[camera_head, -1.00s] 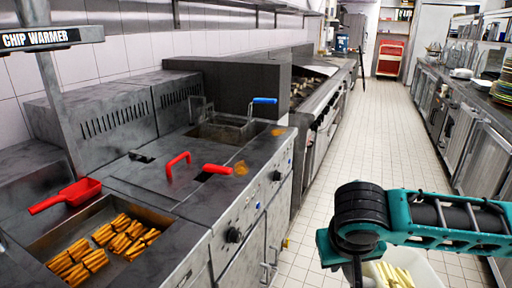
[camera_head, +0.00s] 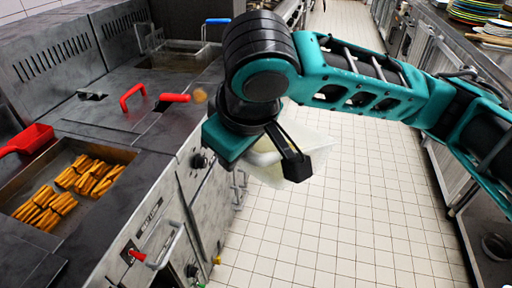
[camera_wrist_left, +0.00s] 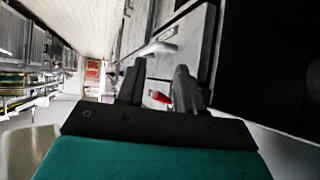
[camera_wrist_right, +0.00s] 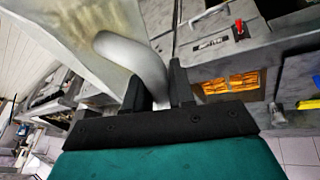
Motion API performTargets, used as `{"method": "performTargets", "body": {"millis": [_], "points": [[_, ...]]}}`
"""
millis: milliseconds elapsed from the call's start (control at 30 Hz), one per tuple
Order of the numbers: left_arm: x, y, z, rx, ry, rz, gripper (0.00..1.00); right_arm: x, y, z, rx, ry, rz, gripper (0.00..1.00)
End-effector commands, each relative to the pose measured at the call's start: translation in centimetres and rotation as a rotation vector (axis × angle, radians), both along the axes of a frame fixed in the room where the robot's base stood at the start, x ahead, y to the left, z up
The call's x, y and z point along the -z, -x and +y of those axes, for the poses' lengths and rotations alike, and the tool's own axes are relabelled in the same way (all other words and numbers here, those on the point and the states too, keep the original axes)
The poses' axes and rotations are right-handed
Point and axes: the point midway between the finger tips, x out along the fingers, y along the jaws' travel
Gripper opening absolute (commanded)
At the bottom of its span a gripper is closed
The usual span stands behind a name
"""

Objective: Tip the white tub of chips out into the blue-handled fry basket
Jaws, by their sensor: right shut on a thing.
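The white tub (camera_head: 312,140) hangs over the floor aisle beside the fryer counter in the head view, partly hidden by my right gripper. My right gripper (camera_head: 277,160) is shut on the tub's pale curved handle, which shows between the fingers in the right wrist view (camera_wrist_right: 130,55). What is in the tub is mostly hidden now. The blue-handled fry basket (camera_head: 185,50) sits in the far fryer well, its blue handle (camera_head: 218,21) sticking up; my right arm stands nearer than it. My left gripper (camera_wrist_left: 157,88) is open and empty, seen only in the left wrist view.
Red-handled baskets (camera_head: 132,97) are in the nearer fryer. A chip warmer bin (camera_head: 110,152) with golden chips and a red scoop (camera_head: 27,139) is at the left. Plates (camera_head: 480,10) stand on the right counter. The tiled floor (camera_head: 340,220) is clear.

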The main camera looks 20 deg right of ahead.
Motion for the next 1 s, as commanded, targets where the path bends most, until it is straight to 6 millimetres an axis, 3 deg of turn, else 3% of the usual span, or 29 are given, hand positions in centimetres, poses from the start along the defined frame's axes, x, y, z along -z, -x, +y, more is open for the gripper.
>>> {"method": "performTargets", "body": {"millis": [167, 467, 700, 1000], "points": [[-0.4, -2.0, -1.1, 0.018, 0.026, 0.008, 0.35, -0.3, 0.0, 0.2, -0.015, 0.000, -0.004, 0.00], [-3.2, -9.5, -6.6, 0.142, 0.110, 0.083, 0.35, -0.3, 0.0, 0.2, -0.013, 0.000, -0.005, 0.00], [-6.9, -14.1, -10.7, 0.289, 0.115, 0.169, 0.35, -0.3, 0.0, 0.2, -0.012, 0.000, -0.005, 0.00], [-12.8, -17.8, -14.2, 0.474, 0.034, 0.279, 0.35, -0.3, 0.0, 0.2, -0.012, 0.000, -0.005, 0.00]]}}
